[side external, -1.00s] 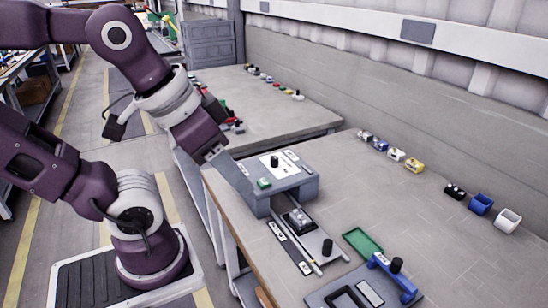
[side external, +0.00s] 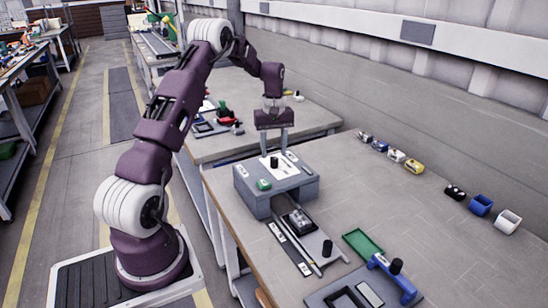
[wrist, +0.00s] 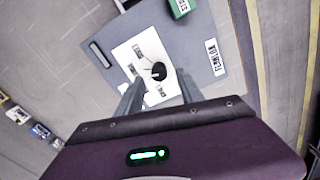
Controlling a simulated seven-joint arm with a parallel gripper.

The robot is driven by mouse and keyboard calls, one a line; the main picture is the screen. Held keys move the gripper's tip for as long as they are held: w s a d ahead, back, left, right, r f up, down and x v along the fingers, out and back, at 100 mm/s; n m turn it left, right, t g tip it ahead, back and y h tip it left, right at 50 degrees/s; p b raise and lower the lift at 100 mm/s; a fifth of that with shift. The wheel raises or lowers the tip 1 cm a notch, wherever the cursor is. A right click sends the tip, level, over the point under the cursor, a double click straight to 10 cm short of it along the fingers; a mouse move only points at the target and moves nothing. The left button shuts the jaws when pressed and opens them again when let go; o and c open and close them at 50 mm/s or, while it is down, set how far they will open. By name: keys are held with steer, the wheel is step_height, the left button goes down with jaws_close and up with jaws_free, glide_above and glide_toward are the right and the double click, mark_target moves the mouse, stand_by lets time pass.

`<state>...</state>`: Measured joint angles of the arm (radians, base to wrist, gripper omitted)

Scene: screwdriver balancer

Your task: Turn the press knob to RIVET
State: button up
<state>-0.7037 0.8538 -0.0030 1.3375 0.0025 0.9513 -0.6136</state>
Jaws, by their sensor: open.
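The press (side external: 250,184) is a grey box-like housing on the bench. On its top is a white plate (side external: 286,170) with a black knob (side external: 274,161). In the wrist view the knob (wrist: 158,71) is round with a pale pointer mark, and small labels, too small to read, surround it on the plate (wrist: 126,52). My gripper (side external: 274,153) is above the press, pointing down, with its fingers apart. In the wrist view my gripper (wrist: 160,82) is open, one finger to each side of the knob. I cannot tell whether the fingertips reach down to knob height.
A sliding fixture (side external: 298,222) extends from the press front beside rails. A green tray (side external: 362,243) and a blue-handled tool (side external: 392,277) lie nearer. Small parts line the bench's back.

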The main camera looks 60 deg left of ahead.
mark_target(275, 158)
steer(key=shift+f, duration=1.55)
jaws_close()
steer(key=shift+d, duration=0.1)
steer(key=shift+m, duration=0.3)
steer(key=m, duration=0.3)
steer(key=shift+m, duration=0.3)
steer(key=shift+w+r+m, duration=0.1)
steer(key=shift+m, duration=2.2)
jaws_free()
